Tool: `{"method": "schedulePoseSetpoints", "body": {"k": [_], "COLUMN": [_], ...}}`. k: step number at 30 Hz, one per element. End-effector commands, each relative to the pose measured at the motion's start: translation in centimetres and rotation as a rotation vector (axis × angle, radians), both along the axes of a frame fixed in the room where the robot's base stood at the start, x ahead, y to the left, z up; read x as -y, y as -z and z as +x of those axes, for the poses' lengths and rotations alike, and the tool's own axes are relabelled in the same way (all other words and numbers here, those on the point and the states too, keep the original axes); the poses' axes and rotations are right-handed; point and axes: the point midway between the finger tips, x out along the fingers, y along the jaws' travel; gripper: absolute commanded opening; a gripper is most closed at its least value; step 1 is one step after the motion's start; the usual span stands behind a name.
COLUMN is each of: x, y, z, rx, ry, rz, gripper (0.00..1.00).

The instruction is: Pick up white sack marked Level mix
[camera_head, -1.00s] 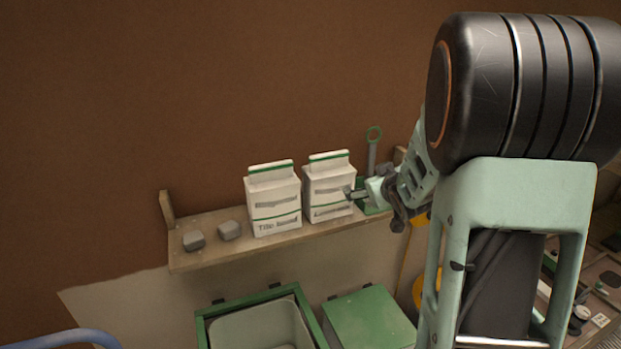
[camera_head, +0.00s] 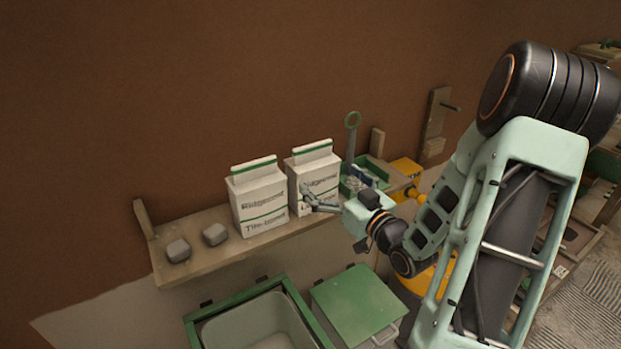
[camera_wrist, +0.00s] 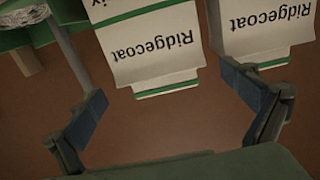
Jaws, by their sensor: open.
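Two white sacks with green bands stand upright side by side on a wooden wall shelf. The right sack (camera_head: 318,171) reads Ridgecoat; its lower label is behind my gripper in the head view. In the upside-down wrist view this sack (camera_wrist: 150,45) shows a product name ending in "ix", the rest cut off. The left sack (camera_head: 258,200), marked Tile-bond, also shows in the wrist view (camera_wrist: 265,32). My gripper (camera_head: 318,200) is in front of the right sack. In the wrist view its fingers (camera_wrist: 172,112) are wide apart with nothing between them; I cannot tell whether they touch the sack.
Below are an open green-rimmed bin (camera_head: 240,305) and a green lid (camera_head: 355,305). The wall above is clear.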

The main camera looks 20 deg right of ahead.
Motion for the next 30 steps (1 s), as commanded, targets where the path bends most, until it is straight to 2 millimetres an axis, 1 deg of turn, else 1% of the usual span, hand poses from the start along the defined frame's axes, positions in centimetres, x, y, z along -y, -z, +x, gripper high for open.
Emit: {"method": "schedulePoseSetpoints", "body": {"k": [1, 3, 10, 19, 22, 28, 29, 30], "x": [-0.3, -0.4, -0.7, -1.3, -1.4, -1.4, -1.4, -1.4], "y": [-0.2, -0.1, -0.1, -0.1, 0.0, 0.1, 0.1, 0.1], "z": [0.9, 1.8, 3.5, 7.5, 8.0, 8.0, 8.0, 8.0], "rx": [0.0, -0.001, -0.002, -0.002, -0.003, -0.003, -0.003, -0.003], "ry": [-0.004, -0.002, -0.001, -0.001, 0.0, 0.001, 0.001, 0.001], "rz": [0.0, 0.0, 0.001, 0.0, -0.001, -0.002, -0.002, -0.002], "gripper": [0.99, 0.99, 0.99, 0.99, 0.99, 0.99, 0.96, 0.92]}}
